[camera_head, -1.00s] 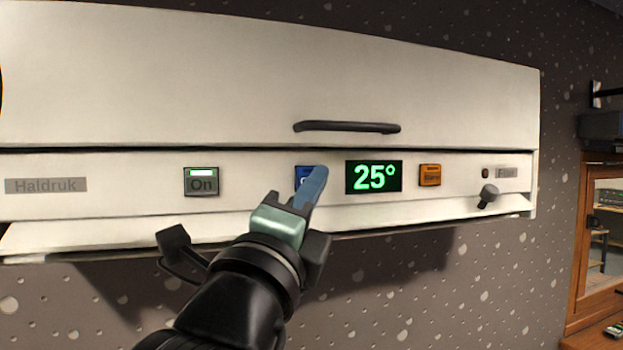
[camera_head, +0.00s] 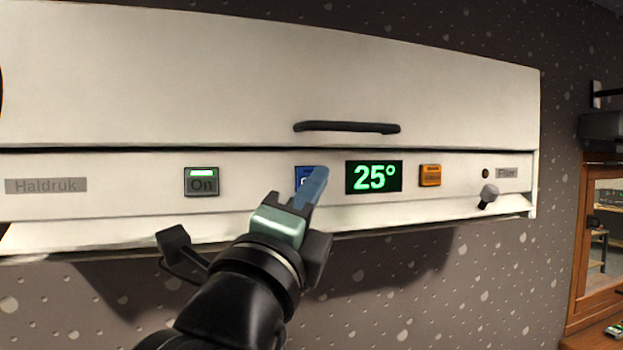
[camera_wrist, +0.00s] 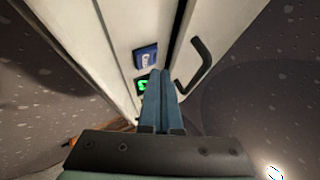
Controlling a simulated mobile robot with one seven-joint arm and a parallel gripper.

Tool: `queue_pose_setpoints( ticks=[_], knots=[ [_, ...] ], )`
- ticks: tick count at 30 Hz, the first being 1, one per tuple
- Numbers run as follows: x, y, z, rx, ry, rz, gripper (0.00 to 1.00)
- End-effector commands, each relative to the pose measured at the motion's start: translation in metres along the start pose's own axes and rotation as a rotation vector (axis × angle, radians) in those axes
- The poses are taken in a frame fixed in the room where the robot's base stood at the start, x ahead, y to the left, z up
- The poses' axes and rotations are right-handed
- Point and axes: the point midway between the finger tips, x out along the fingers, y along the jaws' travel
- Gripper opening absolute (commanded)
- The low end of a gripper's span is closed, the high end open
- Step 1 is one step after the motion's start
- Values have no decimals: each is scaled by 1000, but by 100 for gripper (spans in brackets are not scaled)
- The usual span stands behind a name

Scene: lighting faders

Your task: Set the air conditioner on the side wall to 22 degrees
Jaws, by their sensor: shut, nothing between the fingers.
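The white air conditioner (camera_head: 250,75) hangs on the dark speckled wall. Its green display (camera_head: 374,177) reads 25°. A blue button (camera_head: 301,174) sits left of the display, partly hidden behind my gripper. An orange button (camera_head: 429,175) sits right of the display. The On button (camera_head: 201,182) at the left has a lit green bar. My gripper (camera_head: 319,173) is shut and empty, its fingertips in front of the blue button; I cannot tell whether they touch in the head view. In the wrist view the blue button (camera_wrist: 145,57) is clear of the fingertips (camera_wrist: 160,73), apart from them.
A dark handle bar (camera_head: 347,127) sticks out of the cover above the display. A small knob (camera_head: 488,195) is at the lower right, near the Filter label (camera_head: 506,173). A wooden-framed opening (camera_head: 600,235) is at the far right.

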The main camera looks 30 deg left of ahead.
Motion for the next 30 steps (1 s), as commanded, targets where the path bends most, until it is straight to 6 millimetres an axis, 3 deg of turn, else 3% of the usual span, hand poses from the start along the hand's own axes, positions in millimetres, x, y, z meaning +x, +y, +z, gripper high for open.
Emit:
queue_pose_setpoints(
  ticks=[30],
  knots=[
    [6, 4, 4, 0, 0, 0, 0]
  ],
)
